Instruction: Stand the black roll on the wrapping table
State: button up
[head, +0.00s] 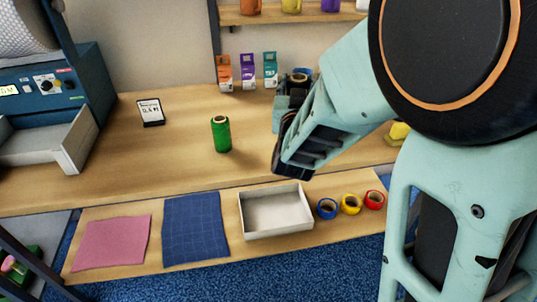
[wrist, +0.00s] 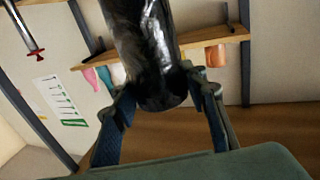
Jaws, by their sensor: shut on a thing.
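The black roll (wrist: 150,50) is glossy and dark. In the wrist view it sits between the two fingers of my gripper (wrist: 162,90), which is shut on it. In the head view my gripper (head: 290,105) is over the back right part of the wooden table (head: 170,165), right of the green roll. A dark ringed end (head: 300,75), probably the black roll's, shows just beyond the fingers. My arm hides part of the table on the right. I cannot tell whether the roll touches the tabletop.
A green roll (head: 221,134) stands mid-table, with a small sign (head: 151,112) to its left. Several small cartons (head: 248,72) stand at the back. A blue machine (head: 60,85) is at left. A white tray (head: 275,212) and tape rolls (head: 350,204) lie on the front ledge.

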jog(key=s+a+f+y+b, duration=0.1)
jog(key=s+a+f+b, duration=0.3)
jog(key=a+b, duration=0.4)
jog(key=w+f+b, duration=0.7)
jog(key=w+f, duration=0.6)
jog(key=w, duration=0.1)
jog(key=shift+a+n+y, duration=0.15)
jog(key=shift+n+y, duration=0.15)
jog(key=shift+n, duration=0.1)
jog(key=shift+w+b, duration=0.1)
jog(key=shift+b, duration=0.2)
jog(key=shift+f, duration=0.1)
jog(key=o, duration=0.9)
jog(key=shift+f, duration=0.1)
jog(key=o, duration=0.4)
jog(key=shift+o, duration=0.2)
